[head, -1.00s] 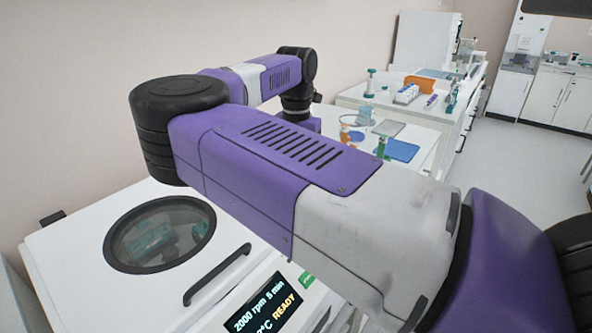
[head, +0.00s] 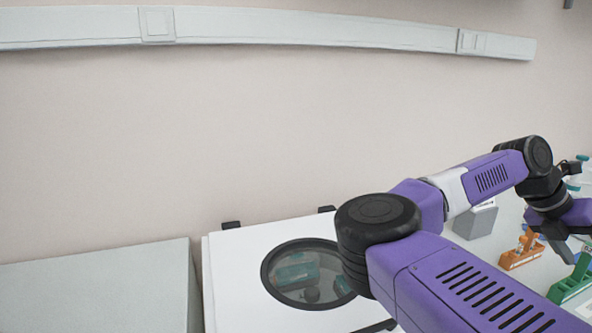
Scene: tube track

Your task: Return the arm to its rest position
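My purple and grey arm reaches across the lower right of the head view, over the white lidded machine (head: 235,265). Its far end bends down at the right edge. My gripper (head: 562,243) shows there only in part, as dark pieces below the black wrist, close above the bench items. The purple link and the picture edge cut off the rest of it. I cannot tell whether its fingers are open or shut, or whether they hold anything.
The machine's lid has a round window (head: 270,280). Near my gripper stand an orange stand (head: 518,258), a green holder (head: 570,284) and a grey box (head: 474,222). A grey surface (head: 95,290) at left is bare. A white wall rail (head: 300,27) runs above.

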